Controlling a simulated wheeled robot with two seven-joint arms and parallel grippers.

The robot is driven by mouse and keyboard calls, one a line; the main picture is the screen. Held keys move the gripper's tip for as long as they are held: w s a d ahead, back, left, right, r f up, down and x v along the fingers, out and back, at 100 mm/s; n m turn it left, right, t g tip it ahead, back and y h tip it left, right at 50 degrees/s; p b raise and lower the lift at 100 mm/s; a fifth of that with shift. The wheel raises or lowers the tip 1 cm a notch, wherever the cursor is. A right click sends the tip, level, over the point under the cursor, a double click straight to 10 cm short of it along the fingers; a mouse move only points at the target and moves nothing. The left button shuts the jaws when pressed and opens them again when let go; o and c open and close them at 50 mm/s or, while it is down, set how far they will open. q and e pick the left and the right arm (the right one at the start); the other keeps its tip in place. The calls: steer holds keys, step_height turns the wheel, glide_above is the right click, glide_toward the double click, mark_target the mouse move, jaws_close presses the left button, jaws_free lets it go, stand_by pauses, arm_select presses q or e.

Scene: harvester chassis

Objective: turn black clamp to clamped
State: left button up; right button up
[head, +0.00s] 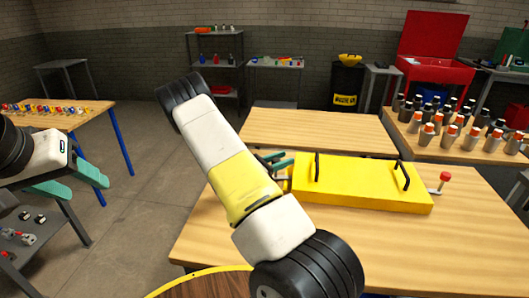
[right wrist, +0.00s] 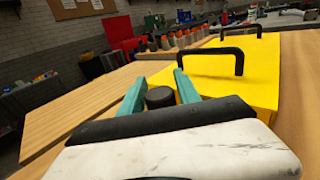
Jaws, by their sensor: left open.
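The black clamp shows in the right wrist view as a round dark knob (right wrist: 160,97) between the teal fingers of my right gripper (right wrist: 159,82). The fingers stand apart on either side of it; whether they press on it is unclear. In the head view my right gripper (head: 275,162) is at the left end of the yellow chassis box (head: 355,186), and my own forearm and wrist hide most of the clamp. The clamp's angle cannot be made out. My left gripper (head: 82,180) is open and empty at the far left, away from the box.
The box sits on a wooden table (head: 450,235) and has two black handles (head: 402,176). A red-knobbed clamp (head: 445,178) is at its right end. Several bottles stand on a table (head: 415,140) at right. Bare tabletop lies in front of the box.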

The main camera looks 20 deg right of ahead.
jaws_close()
steer(key=shift+s+m+g, duration=0.25)
steer(key=shift+m+g, duration=0.55)
steer(key=shift+g, duration=0.4)
steer(key=shift+o, duration=2.1)
jaws_free()
steer(key=a, duration=0.8)
